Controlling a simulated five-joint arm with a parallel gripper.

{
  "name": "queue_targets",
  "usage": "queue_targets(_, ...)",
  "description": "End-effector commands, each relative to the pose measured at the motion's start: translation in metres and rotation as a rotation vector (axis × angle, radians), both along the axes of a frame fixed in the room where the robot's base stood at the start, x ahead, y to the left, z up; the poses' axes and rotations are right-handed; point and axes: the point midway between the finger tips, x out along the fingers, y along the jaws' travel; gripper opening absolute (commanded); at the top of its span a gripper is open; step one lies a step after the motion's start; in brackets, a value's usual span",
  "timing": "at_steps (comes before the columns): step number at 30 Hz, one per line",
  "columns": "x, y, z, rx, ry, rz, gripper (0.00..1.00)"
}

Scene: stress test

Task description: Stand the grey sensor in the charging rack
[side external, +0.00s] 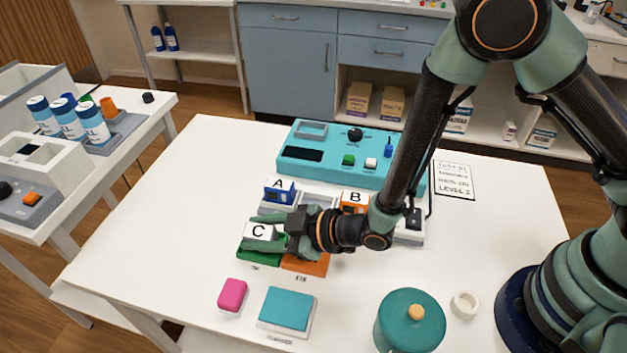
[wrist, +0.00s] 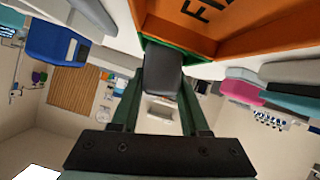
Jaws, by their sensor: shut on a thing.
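The grey sensor, with a white top marked C (side external: 259,231), is held in my gripper (side external: 276,236) over the green and orange trays. In the wrist view its dark grey body (wrist: 163,72) sits between my two green fingers (wrist: 160,90), which are shut on it. The charging rack seems to be the row of pale grey holders (side external: 318,201) behind my gripper. A blue sensor marked A (side external: 280,190) stands at its left and an orange one marked B (side external: 354,201) further right. A grey holder between them looks empty. My arm hides part of the row's right side.
A green tray (side external: 258,259) and an orange tray (side external: 306,266) lie beneath my gripper. A teal console (side external: 300,154) stands behind the row. A pink block (side external: 232,294), teal pad (side external: 287,308) and teal lidded pot (side external: 409,325) are nearer. The table's left side is clear.

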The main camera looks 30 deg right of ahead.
Motion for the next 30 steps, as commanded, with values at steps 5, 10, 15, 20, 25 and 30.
queue_targets(5,0.0,0.0,0.0,0.001,-0.002,0.0,0.0)
queue_targets(10,0.0,0.0,-0.002,0.001,-0.001,0.0,0.0)
queue_targets(15,0.0,0.0,-0.002,0.001,-0.001,0.0,0.75)
queue_targets(20,0.0,0.0,-0.002,0.0,0.0,0.0,0.75)
queue_targets(25,-0.001,-0.001,-0.003,0.001,-0.001,0.0,0.75)
queue_targets(30,-0.014,-0.012,0.005,0.0,0.0,0.0,0.75)
